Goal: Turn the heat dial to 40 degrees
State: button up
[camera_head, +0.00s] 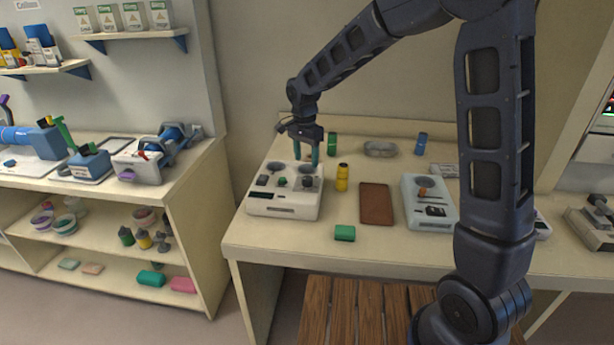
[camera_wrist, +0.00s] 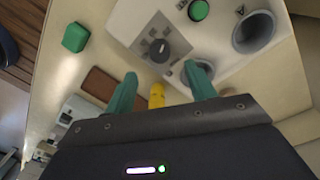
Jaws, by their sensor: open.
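A white device (camera_head: 284,206) stands at the left of the bench. A dark round dial (camera_wrist: 160,48) on a grey plate with small marks is on its top, and it shows in the head view as a small dark knob (camera_head: 308,182). The dial's setting is too small to read. My gripper (camera_head: 307,161) is above the back of the device, pointing down. In the wrist view my gripper (camera_wrist: 161,72) has its two teal fingers apart with nothing held. The dial is beyond the fingertips, apart from them.
The device also has a green button (camera_wrist: 199,10) and round wells (camera_wrist: 255,31). A yellow cylinder (camera_head: 342,177) stands just right of it. A green block (camera_head: 345,233), a brown tray (camera_head: 374,203) and a pale second device (camera_head: 430,222) lie farther right. Bare bench lies in front.

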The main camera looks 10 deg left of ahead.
aim_at(307, 178)
notch_tip(307, 178, down, 8)
jog(key=shift+s+d+r, duration=0.1)
jog(key=shift+d+r, duration=0.05)
jog(key=shift+r, duration=0.1)
jog(key=c, duration=1)
